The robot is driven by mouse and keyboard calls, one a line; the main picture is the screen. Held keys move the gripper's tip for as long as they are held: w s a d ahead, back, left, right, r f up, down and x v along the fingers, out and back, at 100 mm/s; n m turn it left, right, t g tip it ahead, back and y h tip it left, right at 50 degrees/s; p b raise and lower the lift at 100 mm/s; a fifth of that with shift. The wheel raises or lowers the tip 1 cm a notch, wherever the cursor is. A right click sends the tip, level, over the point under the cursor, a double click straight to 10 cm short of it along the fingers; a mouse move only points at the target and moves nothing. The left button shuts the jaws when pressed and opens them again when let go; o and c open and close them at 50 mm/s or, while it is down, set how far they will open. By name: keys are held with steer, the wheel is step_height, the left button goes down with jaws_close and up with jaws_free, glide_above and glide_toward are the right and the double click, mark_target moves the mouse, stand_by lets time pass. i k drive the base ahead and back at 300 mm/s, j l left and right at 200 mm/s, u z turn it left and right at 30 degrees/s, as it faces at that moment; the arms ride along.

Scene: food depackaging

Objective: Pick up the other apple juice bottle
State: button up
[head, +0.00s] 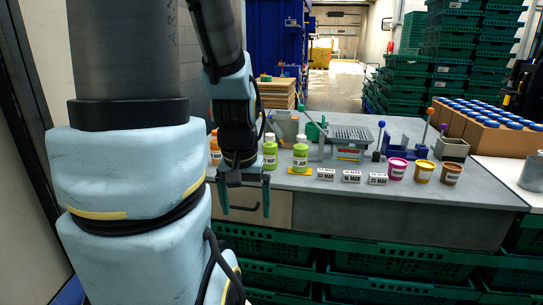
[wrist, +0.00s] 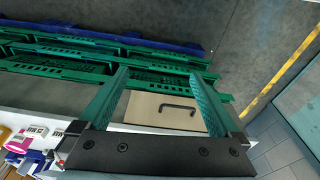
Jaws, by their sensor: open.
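The right one stands at a yellow patch. My gripper (head: 245,212) is open and empty, pointing down in front of the counter, left of and below both bottles. In the wrist view its two green fingers (wrist: 158,76) are spread wide, with a beige drawer front (wrist: 150,112) seen between them. No green bottle is clear in the wrist view.
An orange-capped bottle (head: 215,150) is partly behind my arm. Three date signs (head: 351,176) and several coloured cups (head: 397,168) line the counter's front to the right. Green crates (head: 370,260) fill the space below. The floor before the counter shows free room.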

mark_target(270, 148)
steer(key=u, duration=0.8)
steer(key=l+u, duration=0.25)
steer(key=u, duration=0.15)
steer(key=k+l+u, duration=0.1)
steer(key=l+u, duration=0.15)
steer(key=u, duration=0.15)
steer(key=k+l+u, duration=0.15)
steer(key=u, duration=0.25)
steer(key=k+l+u, duration=0.15)
steer(key=u, duration=0.3)
steer(key=k+l+u, duration=0.15)
steer(key=k+l, duration=0.3)
steer(key=k+l+u, duration=0.15)
steer(key=k+l, duration=0.2)
steer(key=k, duration=0.25)
